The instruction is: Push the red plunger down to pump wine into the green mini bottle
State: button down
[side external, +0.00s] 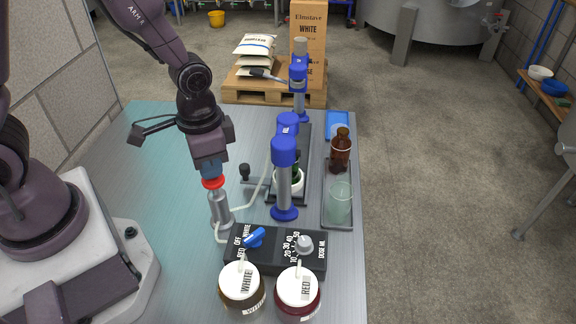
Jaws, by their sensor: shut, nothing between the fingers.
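The red plunger (213,183) is a round red cap on top of an upright metal pump cylinder (221,211). My gripper (211,174) is shut and empty, pointing down right over the red cap. Its tips look to be at the cap's top; I cannot tell whether they press on it. The green mini bottle (297,174) stands in a white ring on the dark stand, mostly hidden behind the blue-and-grey column (284,180). Its fill level cannot be seen.
A black control box (277,262) with a blue knob (254,238) and grey knob sits in front, by WHITE (240,284) and RED (297,288) jars. A tray (325,216) at right holds an amber bottle (341,153) and a pale green glass (339,201). The table's left is mostly clear.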

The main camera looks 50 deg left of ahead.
jog(key=shift+f, duration=1.4)
jog(key=shift+r, duration=2.15)
jog(key=shift+f, duration=0.3)
jog(key=shift+f, duration=1.85)
jog(key=shift+r, duration=2.15)
